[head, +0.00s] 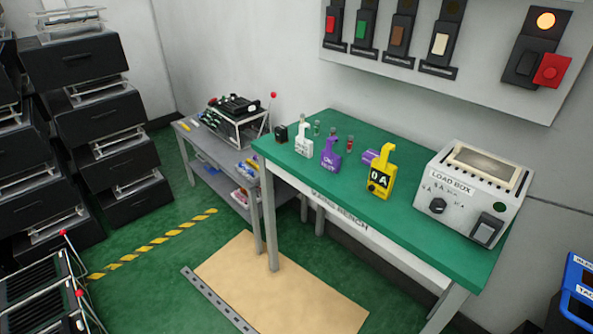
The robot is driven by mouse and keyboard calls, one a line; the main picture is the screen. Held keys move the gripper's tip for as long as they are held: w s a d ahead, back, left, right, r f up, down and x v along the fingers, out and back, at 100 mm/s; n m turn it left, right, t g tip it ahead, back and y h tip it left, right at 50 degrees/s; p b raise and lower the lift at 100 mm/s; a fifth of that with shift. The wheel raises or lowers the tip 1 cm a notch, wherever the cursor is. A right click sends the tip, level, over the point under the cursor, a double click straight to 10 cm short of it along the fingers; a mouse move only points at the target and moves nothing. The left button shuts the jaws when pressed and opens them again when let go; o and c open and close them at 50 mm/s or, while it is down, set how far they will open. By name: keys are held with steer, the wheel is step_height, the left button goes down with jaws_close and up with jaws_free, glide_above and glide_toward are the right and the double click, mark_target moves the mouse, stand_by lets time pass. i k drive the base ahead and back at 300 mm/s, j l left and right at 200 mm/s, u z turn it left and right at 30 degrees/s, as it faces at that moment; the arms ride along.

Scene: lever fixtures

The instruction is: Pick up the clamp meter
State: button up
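The clamp meter is most likely the yellow device (381,182) on the green-topped bench (415,222). It stands upright left of the load box, with a dark face reading "0 A" and a hook-shaped yellow jaw on top. A small purple piece (371,157) shows at its upper left; I cannot tell whether they touch. A purple hook-topped device (330,156) and a white one (303,142) stand further left on the same bench. My gripper is not in view.
A white load box (470,195) stands at the bench's right end. Small bottles (350,143) and a black block (282,133) stand at the back left. A lower grey table (190,128) adjoins. A tan mat (280,285) covers the floor in front. Black drawers (100,110) are stacked left.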

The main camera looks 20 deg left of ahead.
mark_target(383, 173)
steer(key=u, duration=0.25)
steer(key=z, duration=2.7)
steer(key=u, duration=2.7)
steer(key=i+j, duration=0.4)
